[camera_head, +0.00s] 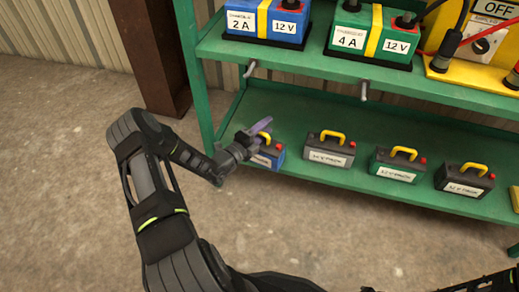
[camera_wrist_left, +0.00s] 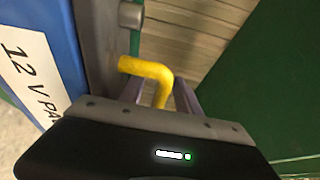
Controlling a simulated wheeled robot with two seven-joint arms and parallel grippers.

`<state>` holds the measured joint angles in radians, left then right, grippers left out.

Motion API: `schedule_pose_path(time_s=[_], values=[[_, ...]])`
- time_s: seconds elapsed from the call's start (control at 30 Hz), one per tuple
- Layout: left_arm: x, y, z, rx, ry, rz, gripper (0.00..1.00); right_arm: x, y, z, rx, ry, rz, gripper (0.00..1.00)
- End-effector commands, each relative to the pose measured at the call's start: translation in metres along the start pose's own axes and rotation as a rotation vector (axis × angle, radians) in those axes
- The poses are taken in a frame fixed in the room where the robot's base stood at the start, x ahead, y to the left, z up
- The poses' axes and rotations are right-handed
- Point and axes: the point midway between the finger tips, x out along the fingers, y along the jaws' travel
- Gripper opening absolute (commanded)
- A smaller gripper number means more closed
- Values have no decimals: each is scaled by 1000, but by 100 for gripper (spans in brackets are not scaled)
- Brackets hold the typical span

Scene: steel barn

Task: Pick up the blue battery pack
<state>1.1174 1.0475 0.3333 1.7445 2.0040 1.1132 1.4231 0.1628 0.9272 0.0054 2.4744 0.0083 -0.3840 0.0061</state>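The blue battery pack (camera_head: 277,158) stands at the left end of the lower green shelf, with a yellow handle and a white label. My left gripper (camera_head: 264,130) is at its top and hides much of it. In the left wrist view the pack's blue side (camera_wrist_left: 45,50) and label fill the left. The yellow handle (camera_wrist_left: 160,82) reaches between the two purple-grey fingers of my left gripper (camera_wrist_left: 160,98). The fingers stand apart, with a gap showing beside the handle. My right gripper is out of view.
Grey (camera_head: 330,150), green (camera_head: 398,165) and black (camera_head: 464,181) packs stand to the right on the lower shelf (camera_head: 340,184). The upper shelf (camera_head: 320,62) overhangs them, with hooks (camera_head: 364,90) under its edge. A green post (camera_head: 190,75) stands at the left.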

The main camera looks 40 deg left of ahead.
Motion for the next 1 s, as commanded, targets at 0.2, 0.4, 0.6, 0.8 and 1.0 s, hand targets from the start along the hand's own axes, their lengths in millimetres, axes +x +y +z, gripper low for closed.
schedule_pose_path(time_s=[0.2,0.4,0.6,0.8,1.0], values=[[0,0,0,0,0,0,22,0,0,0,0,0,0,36],[0,0,0,0,0,0,5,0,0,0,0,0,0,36],[0,0,0,0,0,0,0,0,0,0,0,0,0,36],[0,0,0,0,0,1,0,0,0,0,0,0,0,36],[0,0,0,0,0,1,0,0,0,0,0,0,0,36]])
